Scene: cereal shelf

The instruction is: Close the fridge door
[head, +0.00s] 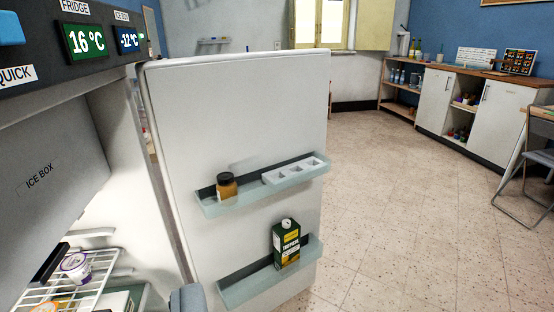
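The white fridge door (245,120) stands wide open, swung out to the right of the fridge body. Its inner side faces me, with two pale shelves on it. The upper shelf holds a small brown jar (227,187) and a white tray with square hollows (295,171). The lower shelf holds a dark green carton (286,244). The open fridge (75,150) is at the left, with a wire rack and a white tub (75,266) inside. A grey rounded piece, probably part of my gripper (188,299), shows at the bottom edge, near the door's hinge side. Its fingertips are hidden.
A control panel (85,40) with two temperature displays tops the fridge. A white ice box flap (50,180) hangs inside. The tiled floor (400,210) right of the door is clear. Low cabinets (447,103) and a folding chair (535,175) stand at the far right.

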